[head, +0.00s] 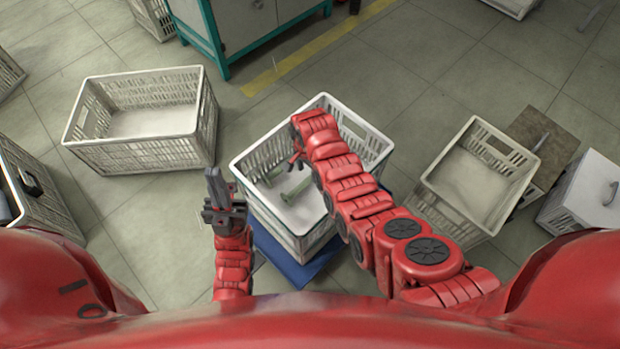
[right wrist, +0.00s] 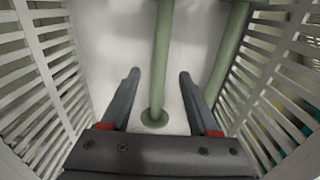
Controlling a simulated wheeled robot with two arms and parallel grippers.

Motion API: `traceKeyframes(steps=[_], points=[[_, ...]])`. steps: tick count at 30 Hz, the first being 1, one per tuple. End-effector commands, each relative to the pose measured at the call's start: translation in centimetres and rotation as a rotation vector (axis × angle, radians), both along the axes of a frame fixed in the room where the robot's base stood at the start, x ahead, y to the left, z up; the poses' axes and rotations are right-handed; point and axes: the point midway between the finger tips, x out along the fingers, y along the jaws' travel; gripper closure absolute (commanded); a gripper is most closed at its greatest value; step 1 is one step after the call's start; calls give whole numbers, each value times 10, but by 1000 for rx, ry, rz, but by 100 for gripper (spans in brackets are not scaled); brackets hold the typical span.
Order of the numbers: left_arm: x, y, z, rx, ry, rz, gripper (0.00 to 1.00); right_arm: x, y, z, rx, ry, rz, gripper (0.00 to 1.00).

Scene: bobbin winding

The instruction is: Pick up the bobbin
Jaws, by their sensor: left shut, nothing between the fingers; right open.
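A pale green bobbin (head: 296,192) lies in the white crate (head: 318,239) in the middle of the head view. In the right wrist view this bobbin (right wrist: 161,60) has a thin shaft and a round flange, and it lies between my spread fingertips. A second green bobbin (right wrist: 231,58) lies to its right, partly behind a finger. My right gripper (right wrist: 156,76) is open over the crate floor, with nothing held; in the head view my arm hides most of it. My left gripper (head: 214,178) is shut and empty, beside the crate's left side.
The crate's slatted walls (right wrist: 50,75) stand close on both sides of my right gripper. The crate stands on a blue base (head: 288,264). Another white crate (head: 145,154) stands at left, and one (head: 467,172) at right. A teal-framed cabinet (head: 215,45) stands at the back.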

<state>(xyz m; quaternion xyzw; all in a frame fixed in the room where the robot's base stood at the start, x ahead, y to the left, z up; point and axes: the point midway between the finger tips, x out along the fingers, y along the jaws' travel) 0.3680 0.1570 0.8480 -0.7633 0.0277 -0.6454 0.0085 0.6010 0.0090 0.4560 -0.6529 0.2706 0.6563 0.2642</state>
Motion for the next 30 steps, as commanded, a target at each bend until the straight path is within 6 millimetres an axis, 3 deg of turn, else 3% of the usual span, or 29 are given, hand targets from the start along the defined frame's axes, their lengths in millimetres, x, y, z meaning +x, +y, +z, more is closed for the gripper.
traceKeyframes(steps=[15,26,27,30], points=[[0,0,-22,0,0,0,100,1,-2,-48,-2,2,1,38],[0,0,-24,0,0,0,100,2,-2,-52,1,-2,0,38],[0,0,-24,0,0,0,100,2,-2,-52,1,-2,0,40],[0,0,-24,0,0,0,100,2,-2,-52,1,-2,0,58]])
